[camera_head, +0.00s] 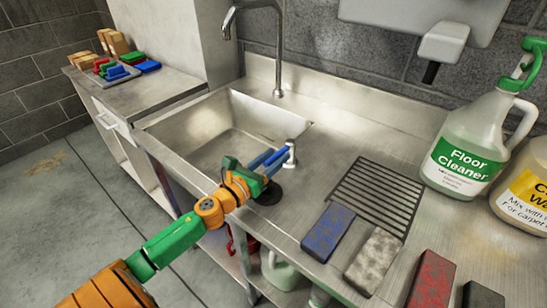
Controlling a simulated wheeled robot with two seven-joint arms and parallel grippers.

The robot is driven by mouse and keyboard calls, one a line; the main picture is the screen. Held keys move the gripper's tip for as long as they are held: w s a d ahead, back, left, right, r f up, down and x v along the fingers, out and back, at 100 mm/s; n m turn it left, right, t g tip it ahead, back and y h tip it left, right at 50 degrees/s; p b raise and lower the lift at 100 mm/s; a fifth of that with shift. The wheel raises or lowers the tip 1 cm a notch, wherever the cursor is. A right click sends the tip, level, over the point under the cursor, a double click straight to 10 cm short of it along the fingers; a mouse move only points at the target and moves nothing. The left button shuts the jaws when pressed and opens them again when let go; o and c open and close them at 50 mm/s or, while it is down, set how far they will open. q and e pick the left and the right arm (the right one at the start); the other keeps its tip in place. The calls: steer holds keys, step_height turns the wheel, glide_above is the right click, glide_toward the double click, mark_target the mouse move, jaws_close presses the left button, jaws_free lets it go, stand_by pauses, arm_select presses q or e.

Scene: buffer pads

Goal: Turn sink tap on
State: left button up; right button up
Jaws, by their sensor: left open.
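The sink tap is a tall bent metal spout (279,50) at the back of the steel sink basin (205,125). A small upright metal piece (291,150), which looks like the tap handle, stands at the basin's right side. My left gripper (284,156) has blue fingers and reaches in from the lower left over the basin's front right corner. It is open, with its fingertips right at the metal piece; I cannot tell whether they touch it. A round black part shows below the gripper. No water shows under the spout. My right gripper is out of view.
Right of the basin lie a slotted drain area (378,195), a blue pad (327,232), a grey pad (374,261), a red pad (432,280) and a black pad (483,296). A floor cleaner jug (467,145) and another jug (525,185) stand at right.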

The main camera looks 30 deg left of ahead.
arm_select(q)
jaws_close()
stand_by(1.3)
